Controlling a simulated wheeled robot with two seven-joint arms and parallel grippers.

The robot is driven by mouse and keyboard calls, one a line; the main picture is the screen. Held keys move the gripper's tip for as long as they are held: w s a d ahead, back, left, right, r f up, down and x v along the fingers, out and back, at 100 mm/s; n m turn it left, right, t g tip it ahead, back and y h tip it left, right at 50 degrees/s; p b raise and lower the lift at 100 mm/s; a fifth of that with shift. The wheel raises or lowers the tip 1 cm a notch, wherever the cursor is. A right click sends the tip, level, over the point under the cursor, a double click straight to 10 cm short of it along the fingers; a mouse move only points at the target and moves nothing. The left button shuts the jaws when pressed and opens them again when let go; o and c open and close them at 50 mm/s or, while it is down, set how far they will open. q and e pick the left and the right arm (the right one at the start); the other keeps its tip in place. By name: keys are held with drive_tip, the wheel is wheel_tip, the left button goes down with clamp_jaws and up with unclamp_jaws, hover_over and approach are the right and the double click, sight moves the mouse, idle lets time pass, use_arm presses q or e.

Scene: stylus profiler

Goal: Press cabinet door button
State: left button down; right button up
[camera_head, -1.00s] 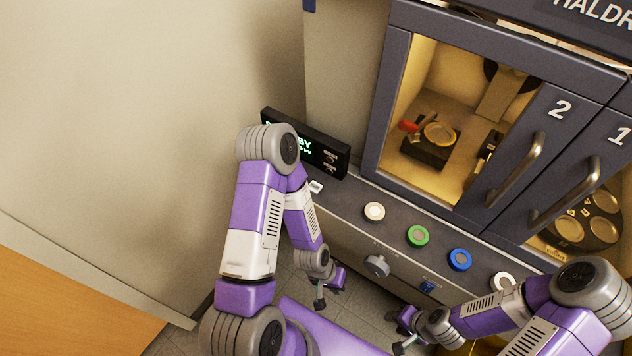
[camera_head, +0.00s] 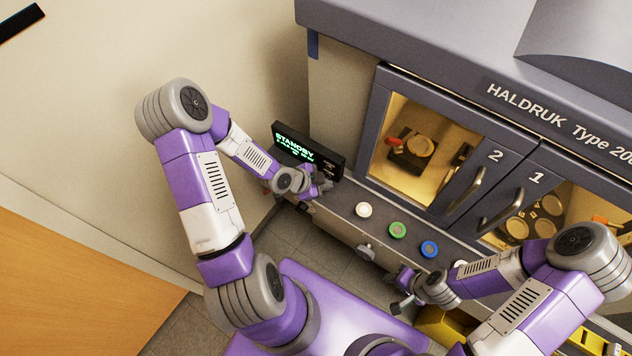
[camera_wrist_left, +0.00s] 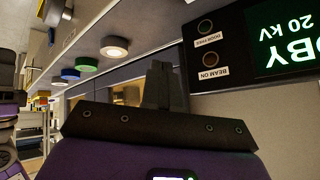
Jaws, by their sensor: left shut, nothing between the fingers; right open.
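The cabinet's front panel carries a row of round buttons: a white one (camera_head: 364,209), a green one (camera_head: 398,230), a blue one (camera_head: 429,249) and a second pale one partly behind my right arm. My left gripper (camera_head: 322,184) is up by the panel's left end, just below the display box and left of the white button. In the left wrist view its fingers (camera_wrist_left: 163,85) are shut and empty, with the white button (camera_wrist_left: 115,47) apart from them. My right gripper (camera_head: 400,300) is open, low in front of the panel.
The black display box (camera_head: 308,150) reads STANDBY; the wrist view shows its DOOR FREE and BEAM ON lamps, both dark. Cabinet door 2 (camera_head: 410,150) and door 1 are closed, with protruding handles (camera_head: 468,190). A grey knob (camera_head: 366,252) sits below the buttons.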

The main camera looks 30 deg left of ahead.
use_arm(q)
drive_tip(key=a+r+m, duration=0.1)
drive_tip(key=a+m, duration=0.1)
drive_tip(key=w+a+r+m+t, duration=0.1)
drive_tip(key=a+r+m, duration=0.1)
drive_tip(key=shift+w+a+r+y, duration=0.15)
drive_tip(key=shift+a+r+y, duration=0.1)
drive_tip(key=shift+y, duration=0.05)
drive_tip(key=shift+f, duration=0.1)
wheel_tip(320, 180, down, 8)
drive_tip(key=b, duration=0.6)
drive_tip(key=shift+f+b, duration=0.35)
drive_tip(key=shift+b, duration=0.35)
drive_tip(key=shift+f, duration=0.1)
idle(1.0)
drive_tip(key=shift+f+b, duration=0.35)
drive_tip(key=shift+b, duration=0.1)
